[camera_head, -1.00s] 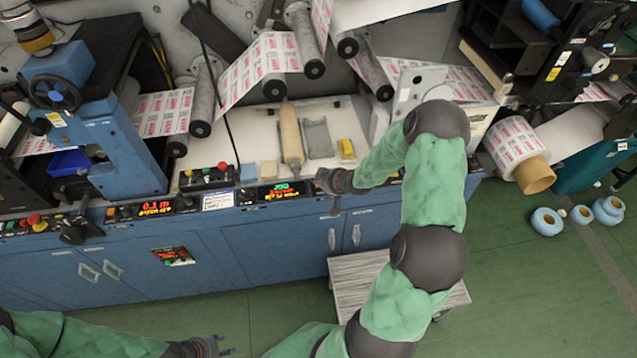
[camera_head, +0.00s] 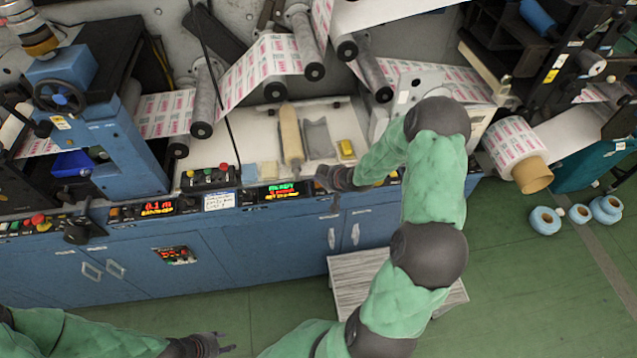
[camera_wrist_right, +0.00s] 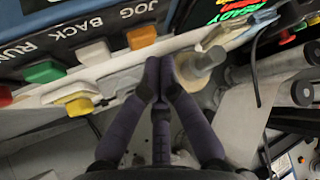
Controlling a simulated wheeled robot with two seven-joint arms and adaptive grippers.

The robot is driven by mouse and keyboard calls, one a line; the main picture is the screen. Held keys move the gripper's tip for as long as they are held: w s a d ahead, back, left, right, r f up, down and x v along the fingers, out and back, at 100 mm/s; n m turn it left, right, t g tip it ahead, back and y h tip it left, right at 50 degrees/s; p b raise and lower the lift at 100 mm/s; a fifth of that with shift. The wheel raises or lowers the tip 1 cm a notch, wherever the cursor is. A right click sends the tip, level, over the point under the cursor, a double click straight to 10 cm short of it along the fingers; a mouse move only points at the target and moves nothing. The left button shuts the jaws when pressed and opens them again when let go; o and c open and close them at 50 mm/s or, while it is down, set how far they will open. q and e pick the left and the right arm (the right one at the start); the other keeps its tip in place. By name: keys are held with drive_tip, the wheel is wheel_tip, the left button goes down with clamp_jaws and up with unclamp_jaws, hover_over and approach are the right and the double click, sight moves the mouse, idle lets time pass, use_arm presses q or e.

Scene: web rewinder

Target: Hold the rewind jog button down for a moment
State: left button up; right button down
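In the right wrist view, the orange jog button (camera_wrist_right: 142,37) sits under the printed word JOG on a dark panel. A white button (camera_wrist_right: 93,52) is beside it under BACK, and a green one (camera_wrist_right: 45,72) under RUN. My right gripper (camera_wrist_right: 159,68) is shut and empty, its fingertips together just below the orange button; a small gap seems to show between them. In the head view, my right gripper (camera_head: 322,177) is at the console's front edge, where the jog button is hard to make out. My left gripper (camera_head: 225,341) is low, away from the console, its fingers apart.
A green and red lit display (camera_head: 282,190) is left of my right gripper; another (camera_head: 156,208) is further left. The blue cabinet (camera_head: 270,246) fronts the console. A grey step (camera_head: 353,282) stands on the floor.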

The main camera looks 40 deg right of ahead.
sight(319, 185)
drive_tip(key=shift+r+p, duration=2.2)
drive_tip(key=shift+r, duration=0.35)
drive_tip(key=shift+f, duration=0.1)
drive_tip(key=shift+m+g+y, duration=0.6)
drive_tip(key=shift+g+y, duration=0.2)
drive_tip(key=shift+g, duration=0.1)
drive_tip(key=a+f+b, duration=0.1)
drive_tip(key=a+f, duration=0.1)
drive_tip(key=a, duration=0.1)
drive_tip(key=s+a+f, duration=0.1)
drive_tip(key=a+f, duration=0.2)
drive_tip(key=a+f+b, duration=0.1)
drive_tip(key=a+f, duration=0.1)
drive_tip(key=a, duration=0.2)
drive_tip(key=shift+s+f+b, duration=0.2)
drive_tip(key=shift+f+b, duration=0.1)
drive_tip(key=s+a+f+m+g+y+b, duration=0.1)
drive_tip(key=s+a+f+g+b, duration=0.2)
drive_tip(key=s+a+f, duration=0.4)
drive_tip(key=s+a+f+m+g+b, duration=0.1)
drive_tip(key=s+a+f+g+b, duration=0.2)
drive_tip(key=s+a+f, duration=0.5)
drive_tip(key=s+a+g, duration=0.1)
drive_tip(key=s+a, duration=0.3)
drive_tip(key=a, duration=0.3)
drive_tip(key=shift+s+a+y, duration=0.2)
drive_tip(key=shift+s+y, duration=0.05)
drive_tip(key=shift+y, duration=0.15)
